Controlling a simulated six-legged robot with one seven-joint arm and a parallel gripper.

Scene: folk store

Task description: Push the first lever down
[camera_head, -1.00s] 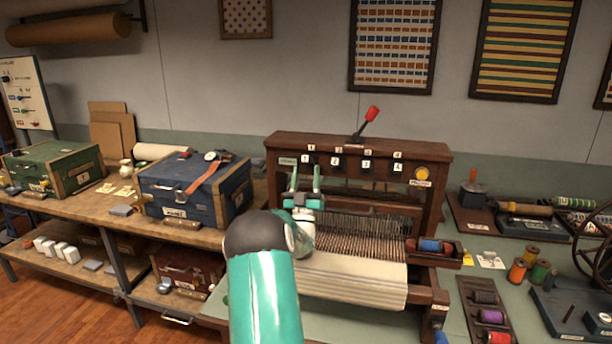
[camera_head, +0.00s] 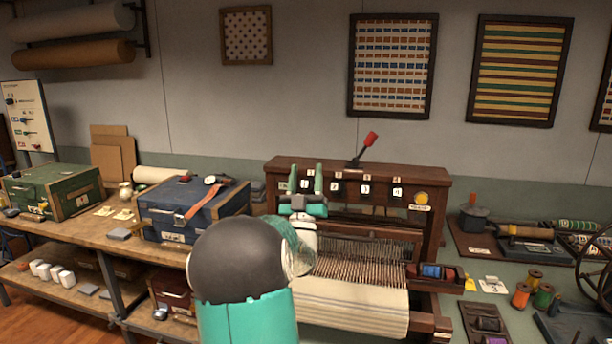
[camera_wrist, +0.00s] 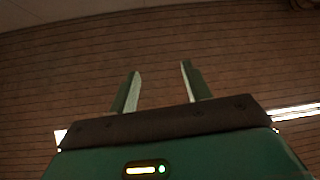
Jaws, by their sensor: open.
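The wooden loom (camera_head: 355,170) carries a row of small dark levers with white number tags along its upper beam. The first lever (camera_head: 305,186) is at the left end, partly hidden and seen between my fingers. The second (camera_head: 336,188), third (camera_head: 364,190) and fourth (camera_head: 397,193) levers are to its right. My gripper (camera_head: 306,176) is open and empty, fingers pointing up, in front of the first lever. I cannot tell whether it touches. In the wrist view my gripper (camera_wrist: 157,80) shows two spread fingers against a brown lined surface, with no lever visible.
A red-handled lever (camera_head: 369,140) stands on top of the loom. A yellow round button (camera_head: 422,198) is at its right end. A blue chest (camera_head: 190,212) stands to the left. Warp threads and cream cloth (camera_head: 350,298) lie below my gripper.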

